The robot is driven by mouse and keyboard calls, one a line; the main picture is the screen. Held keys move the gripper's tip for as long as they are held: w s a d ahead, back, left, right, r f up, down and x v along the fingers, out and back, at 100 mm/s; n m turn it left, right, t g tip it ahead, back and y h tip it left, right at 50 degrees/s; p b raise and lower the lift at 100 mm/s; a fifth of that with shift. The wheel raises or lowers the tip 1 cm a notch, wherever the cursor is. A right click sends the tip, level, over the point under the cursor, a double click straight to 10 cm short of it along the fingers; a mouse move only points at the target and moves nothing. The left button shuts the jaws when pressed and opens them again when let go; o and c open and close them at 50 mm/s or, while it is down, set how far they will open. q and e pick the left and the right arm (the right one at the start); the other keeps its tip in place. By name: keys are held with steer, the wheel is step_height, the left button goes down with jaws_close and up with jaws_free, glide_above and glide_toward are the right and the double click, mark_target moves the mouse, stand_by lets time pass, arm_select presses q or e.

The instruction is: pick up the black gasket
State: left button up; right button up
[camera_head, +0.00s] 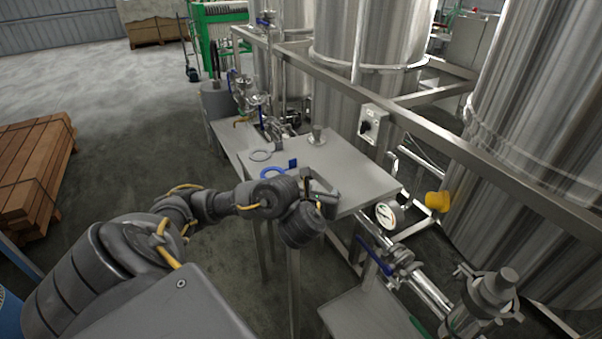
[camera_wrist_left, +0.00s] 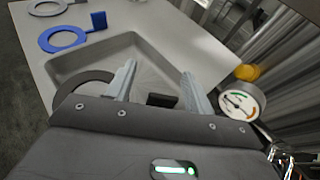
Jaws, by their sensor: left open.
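The black gasket shows in the left wrist view as a dark ring arc (camera_wrist_left: 82,76) in a shallow grey tray (camera_wrist_left: 135,42). A black upright block (camera_wrist_left: 160,100), seemingly its tab, stands between the fingers; I cannot see whether it joins the ring, as my gripper body hides the lower part. My left gripper (camera_wrist_left: 158,84) is open over the tray, with one finger on each side of the block and gaps showing. In the head view my left gripper (camera_head: 318,190) is at the table's near edge, and its wrist hides most of the tray. My right gripper is not in view.
A blue ring with an upright tab (camera_head: 272,173) and a light grey ring (camera_head: 261,156) lie farther left on the steel table (camera_head: 350,172). A small metal cup (camera_head: 318,136) stands at the back. A gauge (camera_head: 386,215), yellow knob (camera_head: 437,201) and pipes are to the right.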

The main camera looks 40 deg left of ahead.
arm_select(q)
steer(key=shift+f, duration=0.2)
steer(key=shift+c, duration=0.2)
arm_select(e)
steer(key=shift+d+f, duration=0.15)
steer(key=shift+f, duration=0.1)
arm_select(q)
steer(key=shift+f, duration=0.15)
steer(key=c, duration=1.1)
